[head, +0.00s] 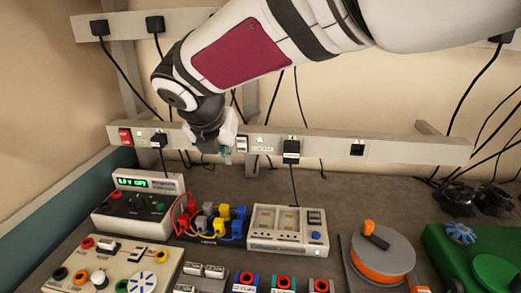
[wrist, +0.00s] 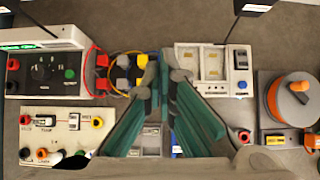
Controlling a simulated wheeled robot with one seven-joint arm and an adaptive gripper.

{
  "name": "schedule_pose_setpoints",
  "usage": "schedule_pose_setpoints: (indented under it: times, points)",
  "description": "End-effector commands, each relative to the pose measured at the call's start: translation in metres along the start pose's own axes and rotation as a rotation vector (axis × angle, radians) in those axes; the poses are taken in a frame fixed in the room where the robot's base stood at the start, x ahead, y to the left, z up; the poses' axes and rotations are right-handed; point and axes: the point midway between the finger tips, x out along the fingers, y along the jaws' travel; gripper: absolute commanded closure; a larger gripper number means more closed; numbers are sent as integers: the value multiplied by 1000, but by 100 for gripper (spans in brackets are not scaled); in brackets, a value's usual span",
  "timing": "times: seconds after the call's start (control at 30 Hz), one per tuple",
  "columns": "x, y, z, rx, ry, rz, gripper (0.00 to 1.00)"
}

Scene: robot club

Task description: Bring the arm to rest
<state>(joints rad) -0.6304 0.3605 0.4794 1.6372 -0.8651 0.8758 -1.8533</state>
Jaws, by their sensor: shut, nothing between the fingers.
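My arm reaches in from the top right of the head view, with a white shell and a dark red panel. My gripper (head: 227,155) hangs at its end, in front of the grey socket rail and above the bench. In the wrist view my gripper (wrist: 164,72) shows two green-grey fingers that lean together towards their tips. It is shut and holds nothing. Its tips appear over the gap between the block of coloured plugs and the white charger, apart from both.
The grey rail (head: 385,150) carries plugs and switches. On the bench (head: 350,190) stand a power supply (head: 140,205), coloured plugs (head: 215,220), a white charger (head: 288,228), a control box (head: 115,268), an orange-and-grey reel (head: 380,258) and a green case (head: 445,250). Black cables hang behind.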

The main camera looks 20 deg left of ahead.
Motion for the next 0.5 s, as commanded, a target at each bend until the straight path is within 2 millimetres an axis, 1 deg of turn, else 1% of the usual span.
schedule_pose_setpoints:
  times: [0.13, 0.4, 0.47, 0.5]
  points:
    - [-5, 0, -2, -1, 1, -1, 100]
    - [-5, 0, -2, 0, 1, -1, 100]
    - [-6, -5, -1, 17, 1, -6, 100]
    - [-7, -12, 0, 42, 1, -14, 100]
